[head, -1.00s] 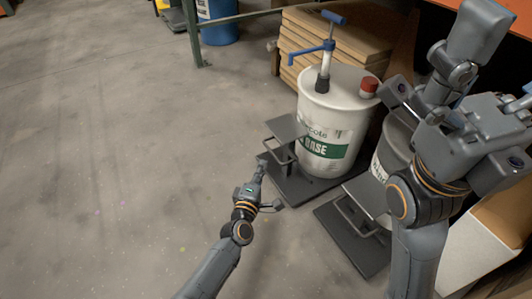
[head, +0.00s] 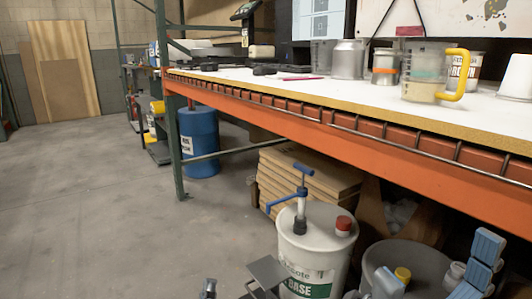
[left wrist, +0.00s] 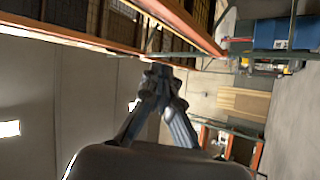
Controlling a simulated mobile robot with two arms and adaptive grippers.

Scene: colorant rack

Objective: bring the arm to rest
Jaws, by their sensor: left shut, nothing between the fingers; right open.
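My left gripper (left wrist: 160,82) shows in the left wrist view with its fingers together and nothing between them. In the head view only a small dark tip of the left gripper (head: 209,287) shows at the bottom edge, over the floor and left of the white BASE bucket. My right gripper (head: 436,270) is at the lower right of the head view. Its two blue-grey fingers are spread apart, in front of a grey bucket, and I see nothing held. Most of both arms is out of the head view.
An orange-edged workbench (head: 350,138) with jugs and cans runs across the right. The white BASE bucket (head: 326,252) with a blue pump stands below it, near stacked boards (head: 325,175). A blue drum (head: 199,140) stands farther back. The floor (head: 90,210) at left is clear.

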